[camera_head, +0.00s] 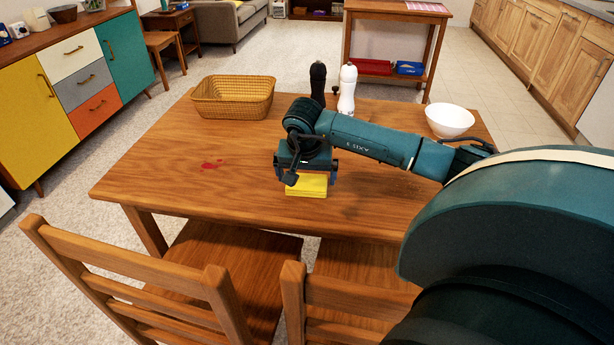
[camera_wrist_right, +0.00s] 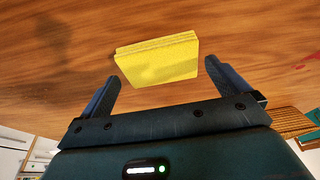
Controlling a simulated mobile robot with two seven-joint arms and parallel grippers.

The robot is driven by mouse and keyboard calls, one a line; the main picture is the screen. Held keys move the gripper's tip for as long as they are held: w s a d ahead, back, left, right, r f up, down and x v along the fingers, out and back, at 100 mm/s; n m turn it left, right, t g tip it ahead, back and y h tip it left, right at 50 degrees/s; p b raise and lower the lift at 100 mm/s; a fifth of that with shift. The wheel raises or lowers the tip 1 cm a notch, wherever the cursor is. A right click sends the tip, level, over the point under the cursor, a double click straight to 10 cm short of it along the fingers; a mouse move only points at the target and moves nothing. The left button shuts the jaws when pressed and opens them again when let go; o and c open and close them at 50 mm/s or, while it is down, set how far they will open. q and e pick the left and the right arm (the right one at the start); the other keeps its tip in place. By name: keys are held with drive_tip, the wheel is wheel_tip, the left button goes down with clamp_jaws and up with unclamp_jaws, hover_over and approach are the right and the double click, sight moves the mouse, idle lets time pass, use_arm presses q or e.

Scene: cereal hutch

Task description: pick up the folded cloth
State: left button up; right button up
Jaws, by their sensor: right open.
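The folded cloth (camera_head: 306,187) is a small yellow layered block lying on the wooden table (camera_head: 140,165), near its front edge. My right gripper (camera_head: 312,177) is over it, pointing down, and hides its far part in the head view. In the right wrist view the cloth (camera_wrist_right: 158,60) lies between and just beyond the two fingertips of the open right gripper (camera_wrist_right: 162,75). A gap shows on the left side, and the right finger is close to the cloth's edge; contact cannot be told. My left gripper is not in view.
A woven basket (camera_head: 233,98) stands at the table's back left. A black mill (camera_head: 318,82) and a white mill (camera_head: 347,88) stand behind my arm, and a white bowl (camera_head: 449,120) at the back right. A red stain (camera_head: 212,164) marks clear tabletop. Chairs (camera_head: 130,275) stand in front.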

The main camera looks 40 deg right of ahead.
sight(307, 182)
drive_tip(key=shift+x, duration=0.8)
drive_tip(key=shift+c, duration=0.3)
drive_tip(key=c, duration=0.7)
drive_tip(key=shift+r, duration=0.1)
wheel_tip(307, 182, up, 10)
drive_tip(key=o, duration=0.4)
drive_tip(key=shift+c, duration=1.5)
